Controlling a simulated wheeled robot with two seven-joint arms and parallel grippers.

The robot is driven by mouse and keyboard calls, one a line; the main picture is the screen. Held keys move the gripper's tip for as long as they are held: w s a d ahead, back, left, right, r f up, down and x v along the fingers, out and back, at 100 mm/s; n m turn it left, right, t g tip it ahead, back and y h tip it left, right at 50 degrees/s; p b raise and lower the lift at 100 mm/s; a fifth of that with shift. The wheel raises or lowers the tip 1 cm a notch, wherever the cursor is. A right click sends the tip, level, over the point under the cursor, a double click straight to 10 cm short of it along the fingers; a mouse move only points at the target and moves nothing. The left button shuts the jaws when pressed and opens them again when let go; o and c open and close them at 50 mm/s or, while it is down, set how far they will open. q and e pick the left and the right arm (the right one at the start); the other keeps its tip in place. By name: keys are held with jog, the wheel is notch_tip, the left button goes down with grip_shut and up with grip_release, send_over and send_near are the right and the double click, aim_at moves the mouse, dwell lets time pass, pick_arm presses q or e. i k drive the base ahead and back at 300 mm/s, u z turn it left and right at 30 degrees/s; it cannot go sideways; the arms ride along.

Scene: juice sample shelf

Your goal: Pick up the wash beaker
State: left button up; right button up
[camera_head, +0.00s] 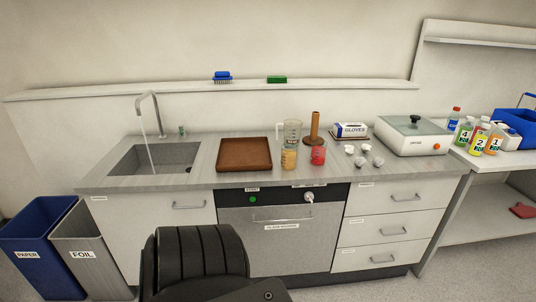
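A clear glass beaker (292,129) with markings stands upright on the counter, right of the brown tray. In front of it stand a smaller beaker with orange-yellow contents (289,159) and one with red contents (318,154). No readable label tells which is the wash beaker. Neither of my grippers is in view, and nothing touches the beakers.
A brown wooden tray (244,154) lies between the sink (154,158) with its running tap and the beakers. A brown upright post (315,127), a glove box (351,131), small white pieces (363,162) and a white lidded appliance (411,136) stand to the right. Bins (41,247) stand lower left.

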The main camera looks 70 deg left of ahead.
aim_at(289, 155)
jog(key=u, duration=0.6)
jog(key=i, duration=0.5)
jog(key=u, duration=0.55)
